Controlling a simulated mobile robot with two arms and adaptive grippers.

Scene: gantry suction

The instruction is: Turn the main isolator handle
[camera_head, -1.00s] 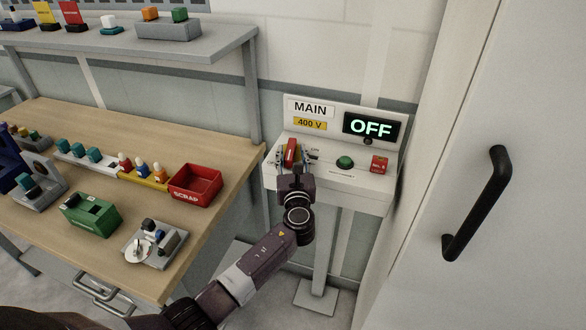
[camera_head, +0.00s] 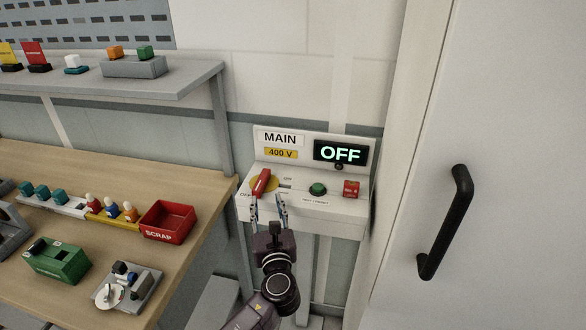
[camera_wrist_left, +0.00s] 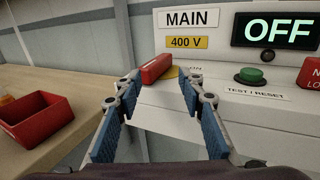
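The red isolator handle (camera_head: 261,182) sits on a yellow disc on the white control box (camera_head: 328,214), left of the green button. It slants a little, its far end to the right. The lit display (camera_head: 340,152) reads OFF. My left gripper (camera_head: 268,197) is open and empty in front of the box, its fingers apart on the near side of the handle. In the left wrist view the handle (camera_wrist_left: 156,68) shows beyond and between the open fingertips (camera_wrist_left: 158,82), apart from them. My right gripper is not in view.
A green TEST/RESET button (camera_head: 318,189) and a red block (camera_head: 351,188) are on the box to the right. The wooden bench (camera_head: 190,190) with a red SCRAP bin (camera_head: 167,222) stands left. A white door with a black handle (camera_head: 446,222) is at right.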

